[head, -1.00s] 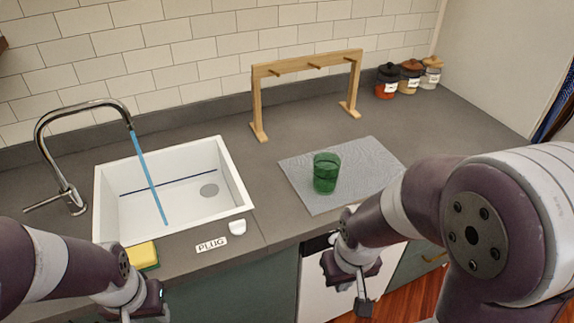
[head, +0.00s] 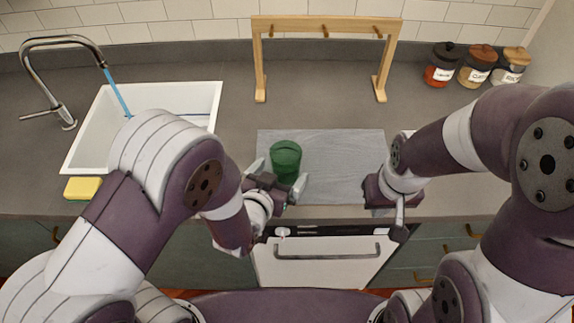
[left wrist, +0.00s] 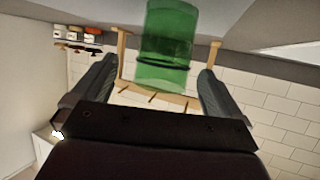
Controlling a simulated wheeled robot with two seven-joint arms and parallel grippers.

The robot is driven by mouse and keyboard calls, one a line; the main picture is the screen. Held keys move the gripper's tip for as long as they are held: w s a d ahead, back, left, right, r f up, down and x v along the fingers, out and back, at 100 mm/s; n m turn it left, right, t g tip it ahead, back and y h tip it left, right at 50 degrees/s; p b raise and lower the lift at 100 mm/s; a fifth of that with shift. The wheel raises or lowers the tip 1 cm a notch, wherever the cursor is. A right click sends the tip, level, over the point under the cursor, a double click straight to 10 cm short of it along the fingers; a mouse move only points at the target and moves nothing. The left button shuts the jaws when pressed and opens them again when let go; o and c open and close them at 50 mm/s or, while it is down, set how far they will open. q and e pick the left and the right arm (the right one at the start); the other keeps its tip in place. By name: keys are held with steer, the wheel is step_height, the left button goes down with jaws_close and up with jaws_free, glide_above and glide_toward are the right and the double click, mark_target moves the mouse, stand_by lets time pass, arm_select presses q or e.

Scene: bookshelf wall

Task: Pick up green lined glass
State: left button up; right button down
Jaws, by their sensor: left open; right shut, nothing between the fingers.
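A green glass (head: 286,160) stands upright on the grey mat (head: 340,170), near the mat's left side. My left gripper (head: 279,178) is open at the glass, coming from the front left. Its fingers show on either side of the glass's lower part in the head view. In the left wrist view the glass (left wrist: 167,45) appears between and beyond the two open fingertips (left wrist: 158,75); contact cannot be told. My right gripper (head: 399,215) is shut and empty, low at the counter's front edge, right of the mat.
A wooden rack (head: 325,28) stands behind the mat, with several lidded jars at the back right, including a red one (head: 441,68). The white sink (head: 86,137) and yellow sponge (head: 82,187) are at the left. A white appliance (head: 318,258) sits below the counter.

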mark_target(291, 155)
arm_select(q)
steer(key=shift+w+a+f, duration=0.15)
steer(key=shift+w+f, duration=0.05)
steer(key=shift+w, duration=0.25)
steer(key=x, duration=0.5)
steer(key=shift+w+f+p, duration=0.1)
steer(key=shift+f+p, duration=0.1)
steer(key=shift+p, duration=0.2)
steer(key=shift+c, duration=1.2)
steer(key=shift+r, duration=0.15)
steer(key=c, duration=0.9)
